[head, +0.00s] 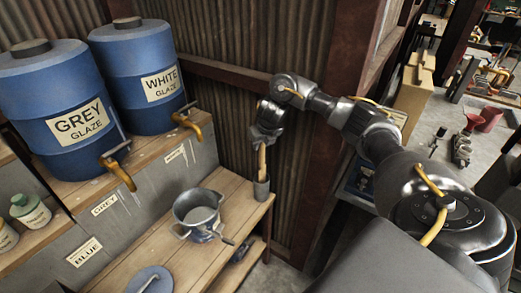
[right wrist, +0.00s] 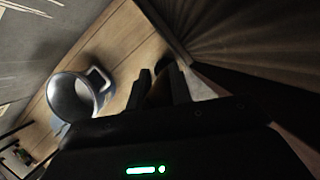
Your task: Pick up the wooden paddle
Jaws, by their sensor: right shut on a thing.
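The wooden paddle (head: 261,162) stands upright in a grey cup (head: 261,188) at the right end of the wooden bench. Only its upper handle shows above the cup; the lower end is hidden inside. My right gripper (head: 264,142) comes down from above and is shut on the top of the handle. In the right wrist view, my right gripper's two dark fingers (right wrist: 161,84) have the dim handle between them. My left gripper is not in view.
A grey pail (head: 198,214) stands on the bench (head: 224,243), left of the cup; it also shows in the right wrist view (right wrist: 75,97). Blue grey-glaze (head: 62,105) and white-glaze (head: 140,75) barrels with taps stand behind. A corrugated wall (head: 225,110) is close behind my gripper.

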